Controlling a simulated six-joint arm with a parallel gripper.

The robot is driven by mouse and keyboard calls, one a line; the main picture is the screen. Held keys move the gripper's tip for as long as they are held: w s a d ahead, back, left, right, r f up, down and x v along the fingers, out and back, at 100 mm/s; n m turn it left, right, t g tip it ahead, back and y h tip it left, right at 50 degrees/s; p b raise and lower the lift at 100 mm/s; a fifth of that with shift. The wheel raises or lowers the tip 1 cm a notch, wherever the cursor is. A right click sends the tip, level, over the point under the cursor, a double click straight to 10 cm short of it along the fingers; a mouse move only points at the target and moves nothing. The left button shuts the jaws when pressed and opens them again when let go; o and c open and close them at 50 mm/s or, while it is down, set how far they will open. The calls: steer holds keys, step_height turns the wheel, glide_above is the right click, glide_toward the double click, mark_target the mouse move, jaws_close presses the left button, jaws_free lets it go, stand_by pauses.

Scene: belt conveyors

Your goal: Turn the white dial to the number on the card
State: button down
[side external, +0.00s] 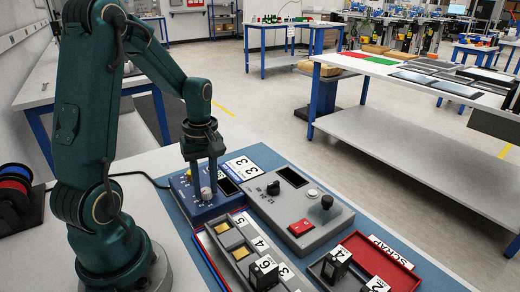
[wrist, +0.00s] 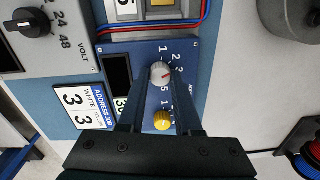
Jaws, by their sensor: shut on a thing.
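The white dial (wrist: 158,72) sits on a blue control box (wrist: 150,50), with printed numbers around it. Its small red mark points roughly right in the wrist view; the exact number is partly hidden by a finger. My gripper (wrist: 160,76) reaches down from above, its two dark fingers shut on the white dial, one on each side. In the side external view my gripper (side external: 206,190) stands upright over the blue box. A yellow dial (wrist: 162,121) lies between the fingers, nearer the palm. The white card (wrist: 77,106) beside the box reads WHITE by a 3, with another 3 below.
A grey panel (side external: 300,208) with knobs and a red switch stands right of the blue box. A grey tray (side external: 240,250) with numbered blocks and a red scrap bin (side external: 375,262) lie in front. Cable spools (side external: 15,180) stand at the left.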

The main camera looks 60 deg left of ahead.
mark_target(208, 190)
steer(key=m, duration=0.4)
steer(key=shift+r+m, duration=0.1)
steer(key=shift+m, duration=0.3)
stand_by(0.4)
steer(key=c, duration=0.6)
jaws_free()
steer(key=shift+w+r, duration=0.15)
steer(key=shift+r, duration=2.4)
steer(key=shift+d, duration=0.15)
